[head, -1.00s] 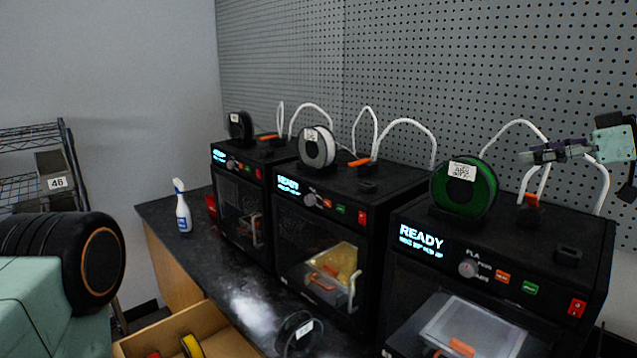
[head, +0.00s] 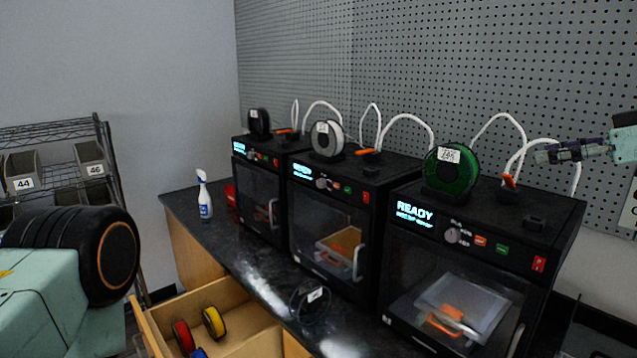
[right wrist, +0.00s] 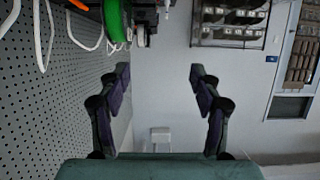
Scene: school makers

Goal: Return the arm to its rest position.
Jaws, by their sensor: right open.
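My right gripper (head: 548,155) shows at the right edge of the head view, in front of the pegboard and above the nearest printer. Its arm comes in from the right. In the right wrist view, the two fingers of this gripper (right wrist: 160,78) stand wide apart with nothing between them, so it is open and empty. My left gripper is not in view.
Three black printers (head: 455,262) stand on the dark counter (head: 245,250) with spools on top, the nearest one green (head: 450,172). A spray bottle (head: 204,195) stands on the counter. An open drawer (head: 245,325) holds several spools. Shelving (head: 60,132) stands at left.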

